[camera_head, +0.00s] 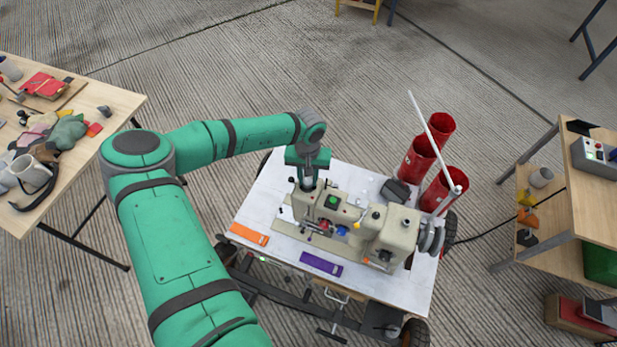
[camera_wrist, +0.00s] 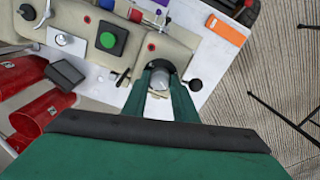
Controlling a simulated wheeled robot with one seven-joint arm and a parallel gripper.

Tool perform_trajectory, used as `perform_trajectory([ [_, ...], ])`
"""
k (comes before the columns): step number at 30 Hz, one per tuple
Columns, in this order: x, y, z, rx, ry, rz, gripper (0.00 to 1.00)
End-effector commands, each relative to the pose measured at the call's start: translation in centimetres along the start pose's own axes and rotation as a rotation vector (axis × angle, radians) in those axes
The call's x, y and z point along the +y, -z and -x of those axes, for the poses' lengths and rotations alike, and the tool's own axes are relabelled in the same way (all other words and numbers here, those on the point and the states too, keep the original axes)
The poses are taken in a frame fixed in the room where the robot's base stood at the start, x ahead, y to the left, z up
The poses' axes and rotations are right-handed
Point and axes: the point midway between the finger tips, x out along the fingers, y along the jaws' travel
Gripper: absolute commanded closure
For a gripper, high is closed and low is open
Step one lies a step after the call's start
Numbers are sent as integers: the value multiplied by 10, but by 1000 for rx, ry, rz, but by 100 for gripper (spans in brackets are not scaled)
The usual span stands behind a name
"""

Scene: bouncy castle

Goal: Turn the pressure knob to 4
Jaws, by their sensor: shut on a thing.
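The beige sewing machine (camera_head: 379,217) stands on a white-topped wheeled cart (camera_head: 270,201). My gripper (camera_head: 308,182) points down over the left end of the machine's head. In the wrist view my gripper (camera_wrist: 160,84) is shut on a silver-grey round knob (camera_wrist: 158,80) at the end of the machine, with the fingers on either side of it. This looks like the pressure knob. The fingers and palm hide part of it, and I cannot read any number or mark on it. A green button (camera_wrist: 108,40) on a dark square plate sits on the machine beside the gripper.
Red cylinders (camera_head: 418,158) and a slanted white rod (camera_head: 430,135) stand at the cart's right. An orange strip (camera_head: 249,234) and a purple strip (camera_head: 321,264) lie along the front. A cluttered table (camera_head: 122,103) is left, a wooden bench (camera_head: 594,195) right. Open floor lies behind.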

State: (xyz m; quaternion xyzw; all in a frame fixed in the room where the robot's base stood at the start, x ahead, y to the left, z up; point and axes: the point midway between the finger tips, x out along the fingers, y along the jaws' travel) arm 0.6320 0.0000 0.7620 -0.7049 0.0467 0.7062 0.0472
Motion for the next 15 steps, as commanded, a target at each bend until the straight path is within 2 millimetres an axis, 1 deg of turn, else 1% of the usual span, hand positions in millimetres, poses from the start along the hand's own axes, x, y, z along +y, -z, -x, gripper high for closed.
perform_trajectory([
  [8,2,0,-1,1,-4,-73,97],
  [15,3,0,-2,-1,-6,-236,97],
])
